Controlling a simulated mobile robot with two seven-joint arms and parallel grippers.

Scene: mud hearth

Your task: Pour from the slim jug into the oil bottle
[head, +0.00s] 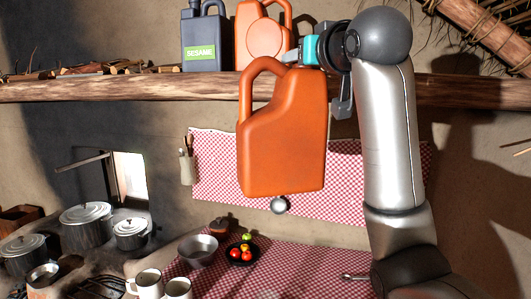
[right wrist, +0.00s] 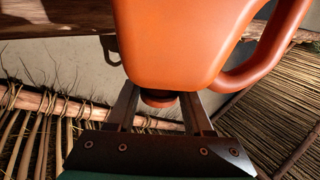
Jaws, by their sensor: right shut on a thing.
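A large orange jug (head: 282,140) hangs in front of the shelf in the head view, nearly upright, its looped handle at the upper left. My right gripper (head: 307,52) is shut on it at its top right. In the right wrist view the fingers (right wrist: 160,108) flank the jug's neck and cap, below the orange body (right wrist: 185,45). A dark jug labelled SESAME (head: 204,38) stands on the shelf, and a second orange jug (head: 262,38) stands beside it, partly hidden. I cannot tell for sure which one is the oil bottle. My left gripper is not in view.
The wooden shelf (head: 120,88) runs behind the held jug. Below, a checked cloth (head: 300,262) bears a metal bowl (head: 198,250), a black plate of red and yellow produce (head: 232,258) and white mugs (head: 148,283). Lidded pots (head: 86,222) stand at the left.

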